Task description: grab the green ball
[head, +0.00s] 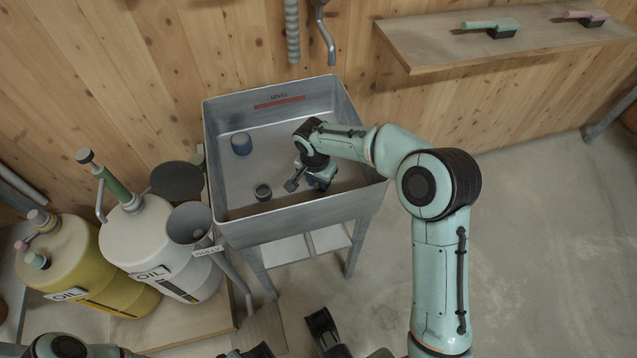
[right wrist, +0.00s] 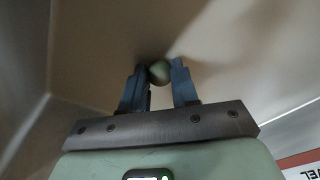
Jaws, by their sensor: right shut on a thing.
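The green ball (right wrist: 160,71) is small and sits between the two blue fingertips of my right gripper (right wrist: 159,74) in the right wrist view. The fingers are shut on it, one on each side. In the head view my right gripper (head: 319,181) reaches down into the right part of the grey metal sink (head: 232,215). The ball cannot be made out there, hidden by the gripper and arm. How far the ball is from the sink floor is hard to tell.
The sink walls surround the gripper. White (head: 140,237) and yellow (head: 65,262) oil jugs stand at left. A wooden shelf (head: 430,42) is at upper right.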

